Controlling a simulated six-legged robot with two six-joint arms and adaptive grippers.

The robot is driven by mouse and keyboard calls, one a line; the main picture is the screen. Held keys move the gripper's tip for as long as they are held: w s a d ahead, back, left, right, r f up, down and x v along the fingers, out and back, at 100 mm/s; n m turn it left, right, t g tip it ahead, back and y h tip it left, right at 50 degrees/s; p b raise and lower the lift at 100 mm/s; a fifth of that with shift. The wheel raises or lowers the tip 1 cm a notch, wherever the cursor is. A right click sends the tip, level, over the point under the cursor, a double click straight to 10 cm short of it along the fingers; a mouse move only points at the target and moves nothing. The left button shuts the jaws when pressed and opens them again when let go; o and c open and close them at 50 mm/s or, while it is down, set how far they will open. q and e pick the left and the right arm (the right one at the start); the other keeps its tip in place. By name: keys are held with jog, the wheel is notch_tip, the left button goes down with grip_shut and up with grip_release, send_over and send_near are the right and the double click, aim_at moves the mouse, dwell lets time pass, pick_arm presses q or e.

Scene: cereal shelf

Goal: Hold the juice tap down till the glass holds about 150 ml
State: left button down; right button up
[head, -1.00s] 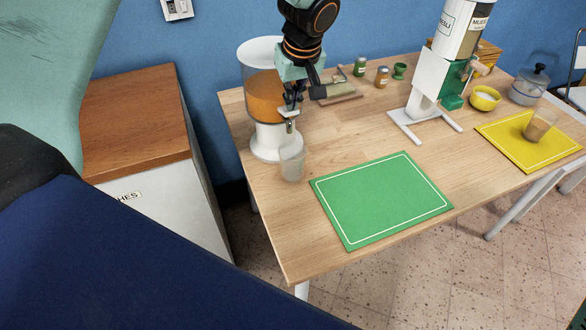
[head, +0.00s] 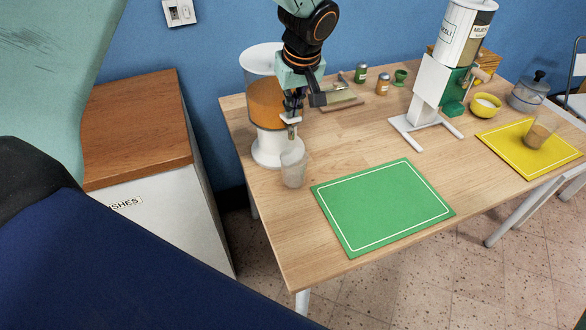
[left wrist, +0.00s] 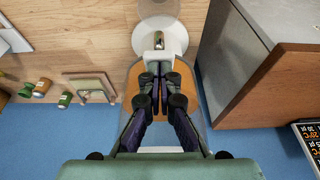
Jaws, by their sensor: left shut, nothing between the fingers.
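The juice dispenser (head: 265,105), a clear tank of orange juice on a white base, stands at the table's left end. Its small tap (head: 291,121) faces the front, and its white lever shows in the left wrist view (left wrist: 158,64). My left gripper (head: 292,113) is shut and empty, with its fingertips right at the tap lever. It also shows in the left wrist view (left wrist: 160,88). I cannot tell whether the fingertips press the lever. A clear glass (head: 293,168) stands upright below the tap, and I see no orange juice in it.
A green mat (head: 384,206) lies bare in front. A cereal dispenser (head: 430,90), a yellow bowl (head: 485,105) and a yellow mat (head: 510,160) with a brownish glass (head: 539,133) are to the right. Small jars (head: 382,84) stand behind. A cabinet (head: 135,130) is left of the table.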

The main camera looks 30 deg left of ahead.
pick_arm(q)
jog(key=shift+d, duration=0.1)
dwell(0.3)
jog(key=shift+f, duration=0.15)
jog(key=shift+s+d+f+b, duration=0.1)
jog(key=shift+s+f+b, duration=0.05)
jog(key=shift+f+b, duration=0.35)
dwell(6.2)
notch_tip(320, 180, up, 3)
jog(key=p, duration=0.2)
jog(key=shift+p, duration=0.3)
jog(key=s+d+r+p, duration=0.1)
jog(key=s+d+p, duration=0.3)
jog(key=shift+d+r, duration=0.35)
jog(key=shift+r, duration=0.05)
